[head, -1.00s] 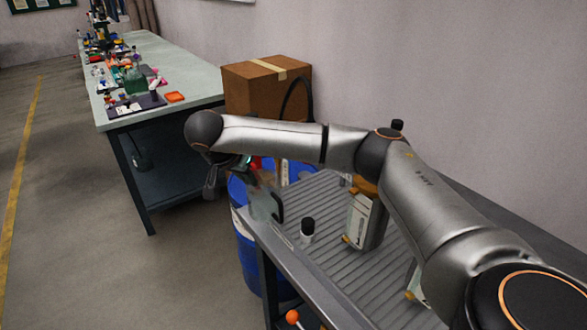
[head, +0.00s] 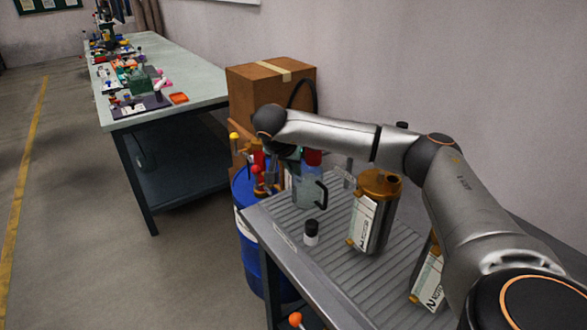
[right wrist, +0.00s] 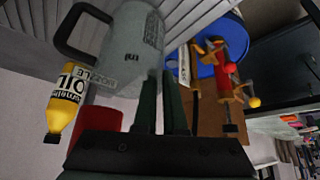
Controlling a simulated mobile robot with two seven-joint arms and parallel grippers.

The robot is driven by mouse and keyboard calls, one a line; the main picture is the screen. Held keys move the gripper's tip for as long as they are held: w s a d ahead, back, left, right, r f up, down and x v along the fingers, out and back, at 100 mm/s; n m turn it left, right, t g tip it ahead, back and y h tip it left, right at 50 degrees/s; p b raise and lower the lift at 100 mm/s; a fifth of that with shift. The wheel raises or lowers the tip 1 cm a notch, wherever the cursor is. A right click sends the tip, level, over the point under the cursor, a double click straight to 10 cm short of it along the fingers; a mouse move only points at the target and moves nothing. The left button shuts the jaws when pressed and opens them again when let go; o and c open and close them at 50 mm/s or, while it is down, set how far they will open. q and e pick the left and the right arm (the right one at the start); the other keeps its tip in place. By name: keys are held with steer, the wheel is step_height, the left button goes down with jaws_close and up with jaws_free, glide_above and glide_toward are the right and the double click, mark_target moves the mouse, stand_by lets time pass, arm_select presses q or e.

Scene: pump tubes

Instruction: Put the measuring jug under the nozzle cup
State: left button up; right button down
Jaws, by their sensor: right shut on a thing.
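The measuring jug (head: 309,192) is clear grey with a dark handle on its right. It stands roughly upright at the far left end of the ribbed bench; I cannot tell whether its base touches the bench. It also fills the upper middle of the right wrist view (right wrist: 133,50). My right gripper (right wrist: 166,95) is shut on the jug, with dark green fingers at its side. In the head view its fingers are mostly hidden. A red pump with yellow parts (head: 259,163) stands on the blue drum, left of the jug. I cannot make out the nozzle cup. My left gripper is not in view.
The blue drum (head: 250,232) stands against the left end of the ribbed bench (head: 330,262). A yellow oil bottle (right wrist: 68,100) shows in the right wrist view. A cardboard box (head: 270,95) is behind.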

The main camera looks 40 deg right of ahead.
steer(key=c, duration=1.4)
jaws_free()
steer(key=shift+f, duration=0.1)
steer(key=shift+c, duration=0.2)
steer(key=o, duration=0.4)
steer(key=shift+o, duration=0.2)
steer(key=shift+r, duration=0.25)
steer(key=p+v, duration=0.1)
steer(key=v, duration=1.1)
steer(key=shift+f, duration=0.1)
